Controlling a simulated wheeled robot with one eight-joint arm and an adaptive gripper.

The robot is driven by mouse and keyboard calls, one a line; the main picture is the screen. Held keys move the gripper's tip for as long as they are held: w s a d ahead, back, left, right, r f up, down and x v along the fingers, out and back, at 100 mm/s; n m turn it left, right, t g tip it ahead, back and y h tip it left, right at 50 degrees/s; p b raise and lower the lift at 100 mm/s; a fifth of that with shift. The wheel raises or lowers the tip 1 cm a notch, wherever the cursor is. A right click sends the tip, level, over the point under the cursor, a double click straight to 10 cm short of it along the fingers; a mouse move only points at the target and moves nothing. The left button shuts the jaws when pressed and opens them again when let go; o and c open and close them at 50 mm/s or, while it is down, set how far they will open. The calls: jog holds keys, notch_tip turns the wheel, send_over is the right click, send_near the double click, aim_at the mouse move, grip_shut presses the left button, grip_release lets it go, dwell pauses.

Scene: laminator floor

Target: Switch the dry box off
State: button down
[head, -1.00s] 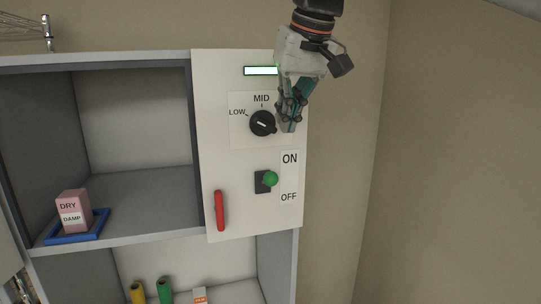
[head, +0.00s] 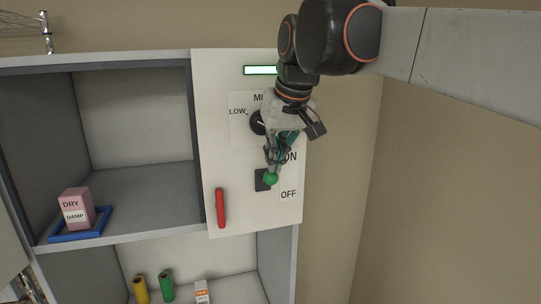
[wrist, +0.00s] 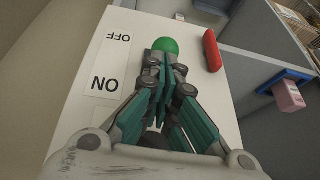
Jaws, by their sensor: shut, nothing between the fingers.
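The dry box panel (head: 240,215) is white and carries a lit display (head: 260,70), a dark dial (head: 257,122) and a switch with a green knob (head: 271,179) on a dark base (head: 260,182). The ON label (head: 291,157) is above and right of the knob, the OFF label (head: 288,195) below right. My gripper (head: 271,168) is shut and empty, its tips right at the knob's upper side. In the wrist view the fingertips (wrist: 162,55) reach the green knob (wrist: 167,46); I cannot tell whether they touch it. The dial is partly hidden by my gripper.
A red handle (head: 221,208) sticks out left of the switch. The open compartment at left holds a pink block (head: 77,207) on a blue tray (head: 103,228). Yellow (head: 141,288) and green (head: 167,286) rolls stand below. Bare wall (head: 340,215) lies right of the panel.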

jog(key=shift+s+d+f+t+b, duration=0.1)
jog(key=shift+s+f+t+b, duration=0.15)
jog(key=shift+t+b, duration=0.1)
jog(key=shift+s, duration=0.15)
jog(key=shift+f, duration=0.1)
jog(key=shift+f+t+b, duration=0.1)
jog(key=shift+t+b, duration=0.15)
jog(key=shift+b, duration=0.05)
